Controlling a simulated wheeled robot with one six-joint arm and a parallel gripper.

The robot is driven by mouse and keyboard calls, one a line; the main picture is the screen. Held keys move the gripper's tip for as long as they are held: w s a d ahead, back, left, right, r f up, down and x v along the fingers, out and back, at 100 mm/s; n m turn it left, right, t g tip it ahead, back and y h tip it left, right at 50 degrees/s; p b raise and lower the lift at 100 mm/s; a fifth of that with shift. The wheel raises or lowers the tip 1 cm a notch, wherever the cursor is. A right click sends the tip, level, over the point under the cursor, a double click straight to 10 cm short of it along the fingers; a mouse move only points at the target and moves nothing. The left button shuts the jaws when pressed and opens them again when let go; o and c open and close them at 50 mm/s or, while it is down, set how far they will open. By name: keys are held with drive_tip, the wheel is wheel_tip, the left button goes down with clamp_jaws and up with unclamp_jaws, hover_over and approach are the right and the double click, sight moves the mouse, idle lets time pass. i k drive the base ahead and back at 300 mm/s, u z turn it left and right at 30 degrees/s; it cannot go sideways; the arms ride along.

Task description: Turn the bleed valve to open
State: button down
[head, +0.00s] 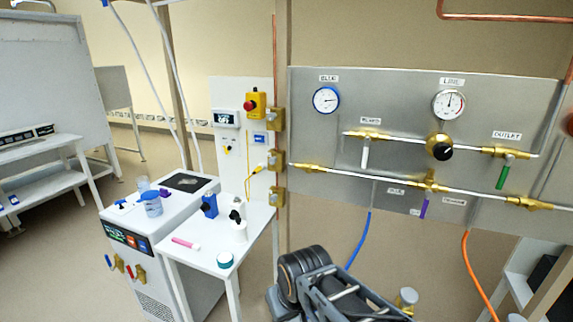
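A grey valve panel (330,135) stands at the right in the head view. A white handle (365,153) hangs down from the upper pipe under a small label. A green handle (503,176) hangs slightly tilted under the OUTLET label (507,135). A purple handle (424,208) hangs below the lower pipe between two labels. The small labels are too blurred to tell surely which handle is the bleed valve. Dark parts of my arm show at the bottom centre, below and apart from the panel. I cannot make out my gripper's fingers.
Two gauges (326,100) (449,104) and a brass regulator (439,147) with a black knob are on the panel. A blue hose (359,240) and an orange hose (477,275) hang below. A white table (205,252) with small items stands left. Floor shows between.

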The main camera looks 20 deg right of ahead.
sight(367, 140)
drive_tip(key=z, duration=1.7)
